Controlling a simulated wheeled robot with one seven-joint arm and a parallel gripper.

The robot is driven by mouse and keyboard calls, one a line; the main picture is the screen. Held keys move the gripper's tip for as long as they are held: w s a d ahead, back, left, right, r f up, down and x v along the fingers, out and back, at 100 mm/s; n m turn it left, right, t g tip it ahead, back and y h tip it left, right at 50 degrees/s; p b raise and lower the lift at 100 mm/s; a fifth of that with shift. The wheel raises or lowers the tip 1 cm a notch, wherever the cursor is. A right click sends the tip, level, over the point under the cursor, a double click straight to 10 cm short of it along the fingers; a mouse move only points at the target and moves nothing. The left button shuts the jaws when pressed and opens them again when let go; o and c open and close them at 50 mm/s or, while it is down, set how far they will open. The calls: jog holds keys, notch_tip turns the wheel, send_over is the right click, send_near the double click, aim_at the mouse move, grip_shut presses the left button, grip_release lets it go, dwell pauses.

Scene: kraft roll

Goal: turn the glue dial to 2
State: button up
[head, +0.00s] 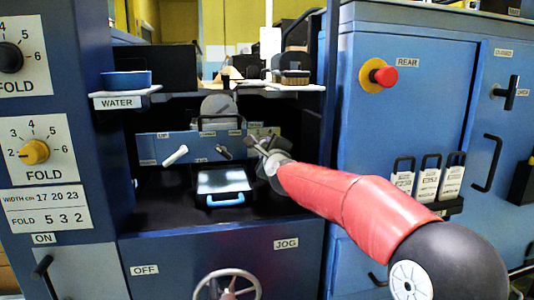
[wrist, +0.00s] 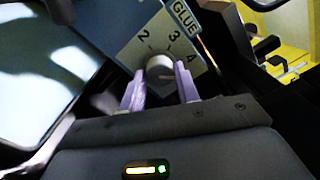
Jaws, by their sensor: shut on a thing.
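The knob's pointer is too small to read for sure. In the head view my gripper (head: 262,148) is at the right end of the blue crossbar, and it hides the dial.
A blue crossbar (head: 205,148) with white and dark levers spans the machine bay. A tray with a blue handle (head: 225,199) sits below it. A shelf with a blue water dish (head: 126,79) is above left. A red button (head: 384,76) is on the right cabinet.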

jog(key=n+b, duration=0.1)
jog(key=n, duration=2.2)
jog(key=shift+n+b, duration=0.3)
jog(key=shift+b, duration=0.05)
jog(key=o, duration=1)
jog(key=shift+c, duration=0.2)
jog(key=b+v, duration=0.1)
jog(key=v, duration=0.6)
jog(key=shift+s, duration=0.4)
jog(key=shift+d, duration=0.15)
